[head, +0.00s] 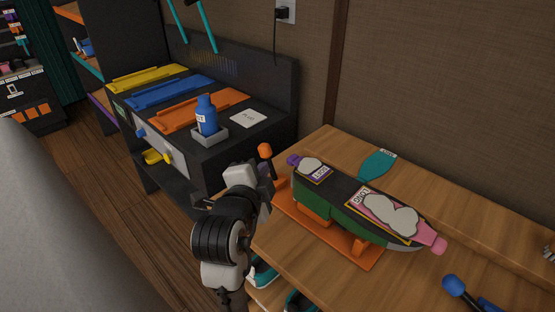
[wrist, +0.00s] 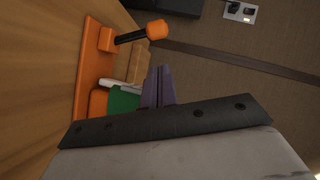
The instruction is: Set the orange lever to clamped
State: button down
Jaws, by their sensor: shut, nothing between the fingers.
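The orange lever has a round orange knob (head: 264,150) on a dark shaft and stands up at the near left end of an orange fixture (head: 372,263). In the wrist view the lever's knob (wrist: 157,29) and black shaft point right, away from the orange mount (wrist: 106,38). My gripper (head: 266,186) is beside the lever, low and close to its shaft in the head view. In the wrist view my gripper's purple-grey fingers (wrist: 161,72) are together and empty, apart from the knob. I cannot tell whether they touch the lever.
A long dark-topped board (head: 345,190) with a green side lies on the fixture. A teal paddle-shaped thing (head: 377,164) lies behind it on the wooden bench (head: 500,218). A black cabinet (head: 255,155) with a blue bottle (head: 206,115) stands at the left.

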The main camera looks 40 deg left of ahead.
jog(key=p+x, duration=0.1)
jog(key=x, duration=0.8)
jog(key=shift+p, duration=0.35)
jog(key=shift+w+a+r, duration=0.1)
jog(key=shift+a, duration=0.1)
